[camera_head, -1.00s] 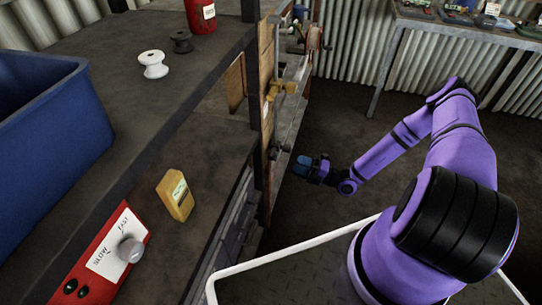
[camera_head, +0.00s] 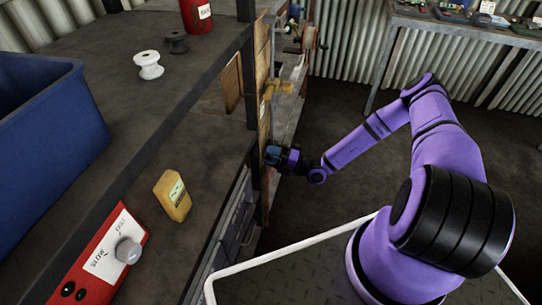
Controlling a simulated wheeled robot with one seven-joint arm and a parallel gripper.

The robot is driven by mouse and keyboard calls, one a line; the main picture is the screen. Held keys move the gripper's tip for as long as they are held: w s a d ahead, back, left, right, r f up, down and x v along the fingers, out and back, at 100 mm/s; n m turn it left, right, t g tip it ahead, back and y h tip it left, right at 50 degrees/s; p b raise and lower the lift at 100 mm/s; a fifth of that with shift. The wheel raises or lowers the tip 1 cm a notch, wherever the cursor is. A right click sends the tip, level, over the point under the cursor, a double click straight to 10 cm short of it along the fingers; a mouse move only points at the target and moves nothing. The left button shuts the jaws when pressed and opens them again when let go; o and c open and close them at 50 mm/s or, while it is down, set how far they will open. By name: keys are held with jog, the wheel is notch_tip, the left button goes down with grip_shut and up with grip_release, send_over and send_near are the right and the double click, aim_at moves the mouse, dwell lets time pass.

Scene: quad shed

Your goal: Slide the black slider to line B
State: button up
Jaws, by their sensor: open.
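My gripper (camera_head: 272,156), with dark, bluish fingers at the end of my purple arm, is open. It is at the wooden board (camera_head: 265,115) on the end of the shelving, beside the dark upright post. The fingers are small in this view and I cannot tell whether they touch anything. I cannot make out the black slider or line B; the gripper covers the part of the board where they could be.
A yellow tap-like fitting (camera_head: 278,88) sticks out of the board above my gripper. The shelf holds a blue bin (camera_head: 50,150), a white spool (camera_head: 149,65) and a dark spool (camera_head: 177,42). Floor to the right is clear.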

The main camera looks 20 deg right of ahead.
aim_at(261, 128)
jog(key=shift+c, duration=0.2)
grip_shut()
notch_tip(261, 128, up, 12)
jog(key=shift+r, duration=0.15)
jog(key=shift+o, duration=0.2)
grip_release()
jog(key=v, duration=1)
jog(key=shift+s+d, duration=0.25)
jog(key=shift+d, duration=0.05)
